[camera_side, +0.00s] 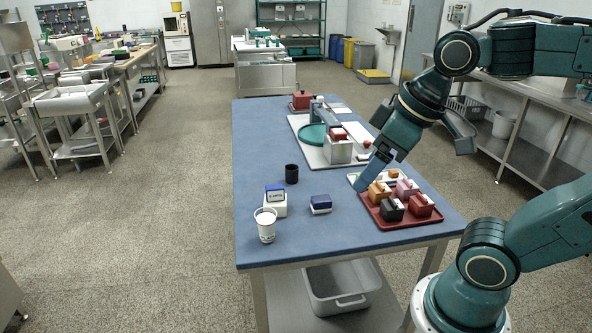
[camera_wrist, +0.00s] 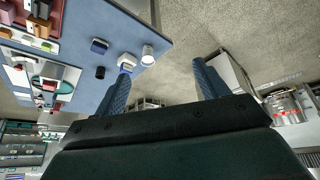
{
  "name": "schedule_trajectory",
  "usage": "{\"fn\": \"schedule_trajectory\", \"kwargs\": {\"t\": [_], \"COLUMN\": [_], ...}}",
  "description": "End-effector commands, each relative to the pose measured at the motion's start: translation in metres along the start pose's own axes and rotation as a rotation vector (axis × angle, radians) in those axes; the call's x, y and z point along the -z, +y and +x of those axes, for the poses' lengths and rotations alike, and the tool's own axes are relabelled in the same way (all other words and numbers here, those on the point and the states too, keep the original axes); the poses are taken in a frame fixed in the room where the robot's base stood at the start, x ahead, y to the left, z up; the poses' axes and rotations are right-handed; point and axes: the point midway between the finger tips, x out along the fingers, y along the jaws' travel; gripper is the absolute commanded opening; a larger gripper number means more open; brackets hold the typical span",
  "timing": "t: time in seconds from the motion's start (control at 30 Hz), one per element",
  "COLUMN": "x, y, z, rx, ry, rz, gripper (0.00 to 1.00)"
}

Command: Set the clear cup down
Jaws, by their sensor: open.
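The clear cup (camera_side: 265,226), pale with whitish contents, stands upright on the blue table (camera_side: 255,150) near its front left corner. It also shows in the wrist view (camera_wrist: 148,55), near the table edge. My gripper (camera_side: 362,185) has blue fingers and is at the right of the table, over the back left edge of the red tray (camera_side: 397,224), well apart from the cup. In the wrist view my gripper (camera_wrist: 160,75) is open, with nothing held between its fingers. In the side view the fingers overlap, so their gap is hidden.
A white block with a blue top (camera_side: 275,200) stands just behind the cup. A black cup (camera_side: 291,174) and a blue-and-white box (camera_side: 320,204) are nearby. Several coloured blocks fill the red tray. The mill (camera_side: 338,149) stands on a pale board. The table's left strip is clear.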

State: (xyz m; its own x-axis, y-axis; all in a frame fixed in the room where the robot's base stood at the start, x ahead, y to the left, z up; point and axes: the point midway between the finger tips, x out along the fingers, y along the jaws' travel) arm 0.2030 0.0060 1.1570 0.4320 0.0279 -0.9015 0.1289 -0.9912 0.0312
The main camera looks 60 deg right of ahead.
Motion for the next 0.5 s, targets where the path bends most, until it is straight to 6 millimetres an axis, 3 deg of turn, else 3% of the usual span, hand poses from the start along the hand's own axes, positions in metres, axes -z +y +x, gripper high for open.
{"fn": "schedule_trajectory", "kwargs": {"t": [0.2, 0.5], "x": [-0.024, -0.028], "y": [0.002, 0.003], "z": [0.000, 0.001], "rx": [-0.027, -0.031], "ry": [0.039, 0.043], "rz": [0.112, 0.132], "gripper": [0.73, 0.73]}}
